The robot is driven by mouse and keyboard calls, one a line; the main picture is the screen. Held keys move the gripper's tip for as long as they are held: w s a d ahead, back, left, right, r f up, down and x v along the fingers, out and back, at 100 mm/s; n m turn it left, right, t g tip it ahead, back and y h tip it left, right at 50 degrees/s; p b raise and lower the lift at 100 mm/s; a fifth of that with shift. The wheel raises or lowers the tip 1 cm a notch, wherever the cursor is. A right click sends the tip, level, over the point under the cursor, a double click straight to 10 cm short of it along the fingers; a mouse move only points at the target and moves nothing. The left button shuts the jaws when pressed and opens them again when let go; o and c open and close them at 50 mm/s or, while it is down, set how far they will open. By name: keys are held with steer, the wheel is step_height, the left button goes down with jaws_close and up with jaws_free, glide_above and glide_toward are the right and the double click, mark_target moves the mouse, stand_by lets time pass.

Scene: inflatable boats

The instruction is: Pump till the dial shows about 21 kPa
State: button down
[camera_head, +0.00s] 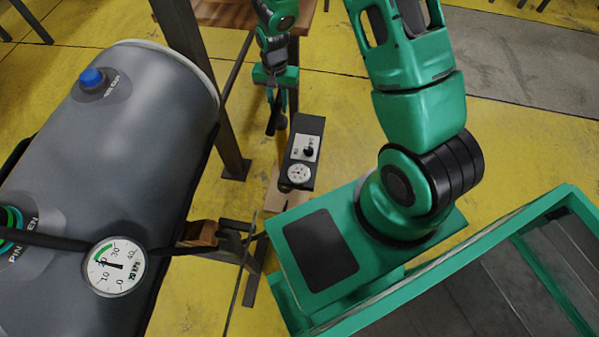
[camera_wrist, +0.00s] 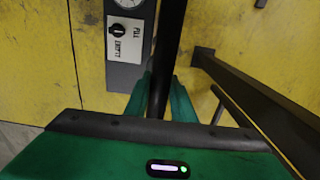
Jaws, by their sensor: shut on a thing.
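The round white dial (camera_head: 128,277) sits at the lower left against the grey boat tube (camera_head: 130,140), with a black hose on either side. Its dark needle points left, near the 20 mark beside the green band; the exact value is hard to read. The dark pump box (camera_head: 311,128) stands at centre, with a selector knob and a small round gauge; part of it shows in the wrist view (camera_wrist: 125,75). My gripper (camera_head: 278,103) is shut on a black rod-like pump handle (camera_wrist: 168,50) beside the box. The fingers (camera_wrist: 162,85) sit either side of it.
A blue-capped valve (camera_head: 92,78) is on the tube, and a green valve (camera_head: 10,218) is at the left edge. A dark post (camera_head: 200,75) stands between tube and gripper. A wooden table (camera_head: 235,12) is behind.

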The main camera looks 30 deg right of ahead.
mark_target(278, 99)
step_height(278, 99, up, 20)
step_height(278, 99, down, 23)
steer(key=shift+d+r, duration=0.1)
steer(key=shift+w, duration=0.1)
stand_by(1.5)
steer(key=shift+r, duration=0.1)
steer(key=shift+w+r, duration=0.1)
steer(key=shift+r, duration=0.2)
step_height(278, 99, up, 22)
step_height(278, 99, down, 23)
steer(key=shift+r, duration=0.1)
stand_by(1.7)
steer(key=shift+r, duration=0.1)
